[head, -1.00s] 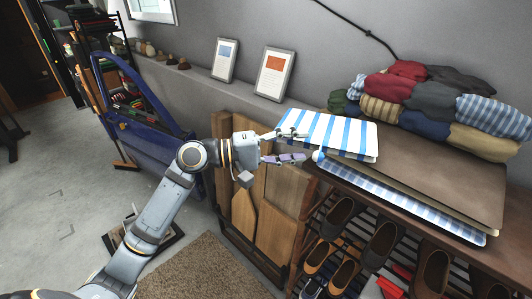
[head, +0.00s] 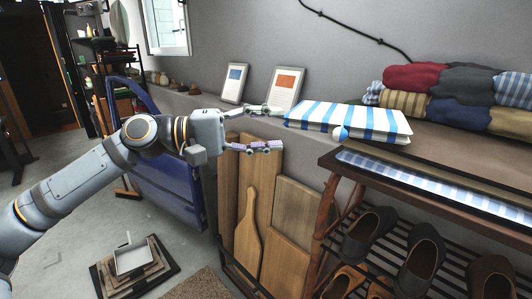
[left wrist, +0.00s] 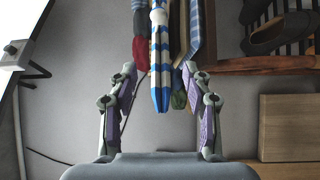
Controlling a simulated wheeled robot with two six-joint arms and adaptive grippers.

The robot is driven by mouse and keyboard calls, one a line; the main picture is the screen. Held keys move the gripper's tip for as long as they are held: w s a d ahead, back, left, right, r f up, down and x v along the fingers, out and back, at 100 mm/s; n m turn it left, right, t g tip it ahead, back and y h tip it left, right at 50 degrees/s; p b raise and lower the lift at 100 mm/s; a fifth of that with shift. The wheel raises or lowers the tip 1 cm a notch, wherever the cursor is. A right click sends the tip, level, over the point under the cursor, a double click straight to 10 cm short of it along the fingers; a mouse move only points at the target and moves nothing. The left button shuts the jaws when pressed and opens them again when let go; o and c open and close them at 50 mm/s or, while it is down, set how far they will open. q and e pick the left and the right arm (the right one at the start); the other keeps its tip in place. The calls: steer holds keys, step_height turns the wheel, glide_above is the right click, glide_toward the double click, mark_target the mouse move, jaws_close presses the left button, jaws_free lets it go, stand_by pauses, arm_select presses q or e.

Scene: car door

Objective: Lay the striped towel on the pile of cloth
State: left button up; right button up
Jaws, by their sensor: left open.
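The blue-and-white striped towel (head: 375,122) is folded flat at the left end of the shelf top, over a flat brown layer (head: 450,148). I cannot tell whether it rests fully on it. A blue checked cloth (head: 420,178) shows below that layer. A heap of coloured folded cloths (head: 455,90) lies behind to the right. My left gripper (head: 268,129) is open at the towel's left end. In the left wrist view the towel's near end (left wrist: 161,88) shows between the spread fingers (left wrist: 158,75), with clear space either side. My right gripper is out of view.
A shoe rack with several dark shoes (head: 368,235) stands below the shelf top. Wooden boards (head: 295,215) lean under the gripper. Two framed cards (head: 285,88) stand on the ledge behind. A blue car door (head: 165,180) stands behind my left arm.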

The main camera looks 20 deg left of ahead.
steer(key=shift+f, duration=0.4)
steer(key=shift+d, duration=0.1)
